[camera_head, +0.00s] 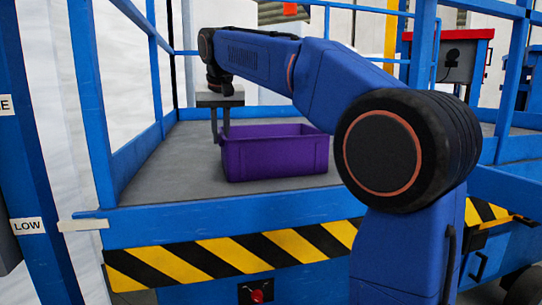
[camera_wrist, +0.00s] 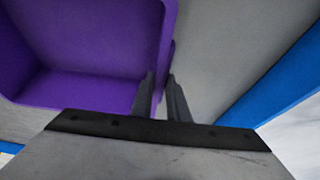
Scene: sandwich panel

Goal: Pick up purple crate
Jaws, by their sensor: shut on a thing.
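The purple crate (camera_head: 275,155) is an open-topped box on the grey platform of a blue-railed lift. It looks upright and level in the head view. My gripper (camera_head: 220,138) reaches down at the crate's left end. In the wrist view, the crate (camera_wrist: 85,88) fills the upper left. My gripper's two dark fingers (camera_wrist: 163,98) straddle its side wall, one inside and one outside. They are shut on that wall. Whether the crate's bottom touches the platform is hard to tell.
The platform floor (camera_head: 150,165) is bare around the crate. Blue rails (camera_head: 88,100) enclose it, and a blue front edge with a yellow-black striped band (camera_head: 235,252) runs below. A red-topped grey box (camera_head: 460,58) stands behind at the right.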

